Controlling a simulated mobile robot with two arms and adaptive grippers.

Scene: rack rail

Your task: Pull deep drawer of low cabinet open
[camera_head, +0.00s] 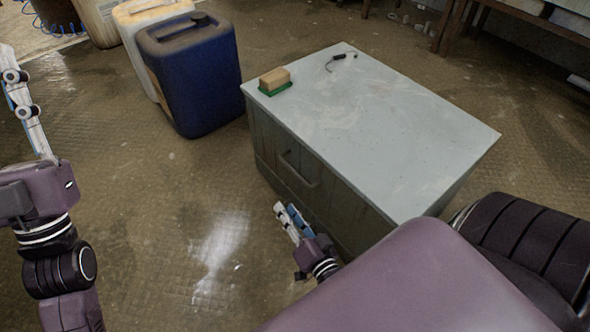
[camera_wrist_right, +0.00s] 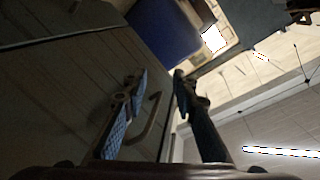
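The low cabinet (camera_head: 400,130) has a pale grey top and a dark grey-green front facing the lower left. A bar handle (camera_head: 300,168) is on that front, and the drawer front (camera_head: 265,150) looks flush with the body. My right gripper (camera_head: 286,208) is low in front of the cabinet, below the handle in the picture. In the right wrist view its fingers (camera_wrist_right: 160,76) are apart, with the handle (camera_wrist_right: 150,120) showing between them, partly behind the left finger; I cannot tell contact. My left gripper (camera_head: 18,92) is raised at the left edge, away from the cabinet; its opening is unclear.
A small tan block on a green base (camera_head: 275,82) and a small black item (camera_head: 340,57) lie on the cabinet top. A blue jerrycan (camera_head: 195,75) and a cream one (camera_head: 140,30) stand left of the cabinet. The floor (camera_head: 180,230) before the front is clear.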

